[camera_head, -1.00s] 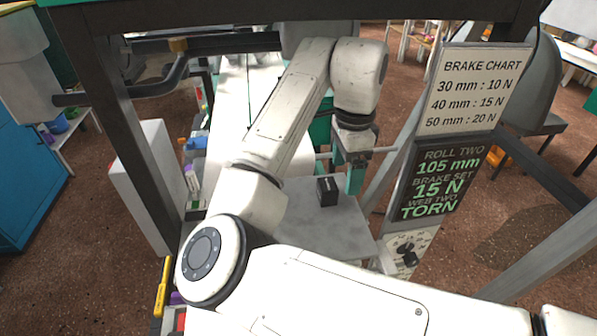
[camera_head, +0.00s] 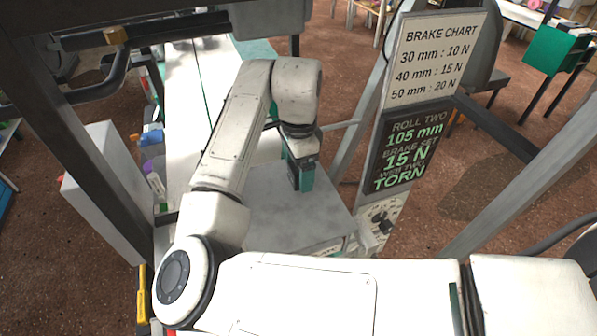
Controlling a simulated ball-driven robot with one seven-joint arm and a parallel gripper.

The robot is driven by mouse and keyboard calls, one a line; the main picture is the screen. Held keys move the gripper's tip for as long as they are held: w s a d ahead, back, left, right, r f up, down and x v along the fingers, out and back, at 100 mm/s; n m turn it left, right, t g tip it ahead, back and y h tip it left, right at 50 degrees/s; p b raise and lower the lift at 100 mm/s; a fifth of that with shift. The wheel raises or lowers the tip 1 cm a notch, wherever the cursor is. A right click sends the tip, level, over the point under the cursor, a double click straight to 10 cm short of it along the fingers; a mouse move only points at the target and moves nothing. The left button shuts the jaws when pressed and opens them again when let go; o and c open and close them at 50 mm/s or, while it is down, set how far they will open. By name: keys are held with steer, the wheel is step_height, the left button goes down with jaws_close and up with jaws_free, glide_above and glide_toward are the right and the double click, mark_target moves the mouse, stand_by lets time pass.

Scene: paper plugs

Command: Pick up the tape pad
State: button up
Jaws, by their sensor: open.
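A small dark block (camera_head: 293,176), likely the tape pad, is at the grey table (camera_head: 285,215) below my wrist. My gripper (camera_head: 302,178) points down at the far part of the table, with teal fingers. It is open. The block overlaps the fingers in the picture, so I cannot tell whether it lies between them or just beside them. My wrist hides part of the fingers and the block's upper side.
A brake chart sign (camera_head: 436,60) and a dark board (camera_head: 408,145) stand right of the table, with a dial (camera_head: 380,222) below. White web strips (camera_head: 188,95) run behind my arm. Small coloured items (camera_head: 152,165) sit at the left. The table's front is clear.

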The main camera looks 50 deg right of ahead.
steer(key=c, duration=1.1)
steer(key=shift+r, duration=0.55)
step_height(320, 180, up, 2)
steer(key=shift+r+b, duration=0.1)
steer(key=shift+b, duration=0.25)
steer(key=s+a, duration=0.3)
steer(key=s, duration=0.2)
steer(key=s+a+b, duration=0.1)
steer(key=s+a, duration=0.2)
steer(key=s, duration=0.2)
steer(key=s+a, duration=0.4)
steer(key=s, duration=0.1)
steer(key=shift+r+b, duration=0.1)
steer(key=shift+b, duration=0.3)
